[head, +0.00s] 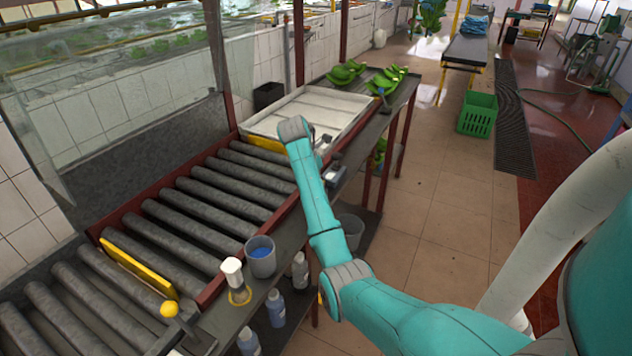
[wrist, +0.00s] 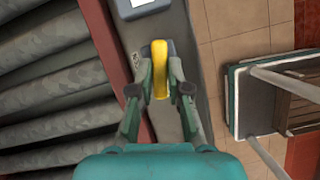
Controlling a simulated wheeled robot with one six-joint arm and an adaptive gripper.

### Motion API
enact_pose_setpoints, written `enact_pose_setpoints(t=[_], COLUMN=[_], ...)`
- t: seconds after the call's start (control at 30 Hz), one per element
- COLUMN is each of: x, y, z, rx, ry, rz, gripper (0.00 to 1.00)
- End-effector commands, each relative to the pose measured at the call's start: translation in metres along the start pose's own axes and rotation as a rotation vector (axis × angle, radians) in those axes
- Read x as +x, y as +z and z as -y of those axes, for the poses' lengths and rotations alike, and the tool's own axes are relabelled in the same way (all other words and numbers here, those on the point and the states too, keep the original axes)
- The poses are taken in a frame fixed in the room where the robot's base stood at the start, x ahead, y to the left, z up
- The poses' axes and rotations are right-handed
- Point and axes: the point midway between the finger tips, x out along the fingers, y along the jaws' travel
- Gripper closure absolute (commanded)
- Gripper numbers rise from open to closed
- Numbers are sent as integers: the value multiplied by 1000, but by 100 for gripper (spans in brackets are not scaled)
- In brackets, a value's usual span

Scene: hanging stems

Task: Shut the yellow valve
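The yellow valve's handle (wrist: 160,72) shows in the wrist view as an upright yellow bar beside the roller bed's red rail. My gripper (wrist: 161,82) has one finger on each side of it, close against its edges, and appears shut on it. In the head view my arm reaches over the right edge of the roller conveyor.
Grey conveyor rollers (head: 205,210) lie left of my arm. A white tray (head: 312,112) and green bananas (head: 347,72) stand beyond. A yellow-knobbed lever (head: 170,309), a grey cup (head: 261,262) and bottles (head: 276,308) are nearer.

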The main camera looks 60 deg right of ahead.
Motion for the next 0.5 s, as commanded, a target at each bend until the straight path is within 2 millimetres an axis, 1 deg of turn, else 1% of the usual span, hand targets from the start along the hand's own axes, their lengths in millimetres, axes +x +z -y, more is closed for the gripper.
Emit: enact_pose_setpoints(t=[0.23, 0.5], x=[0, 0], y=[0, 0], z=[1, 3], rx=[-30, -207], ry=[14, 87], rz=[0, 0], gripper=[100, 100])
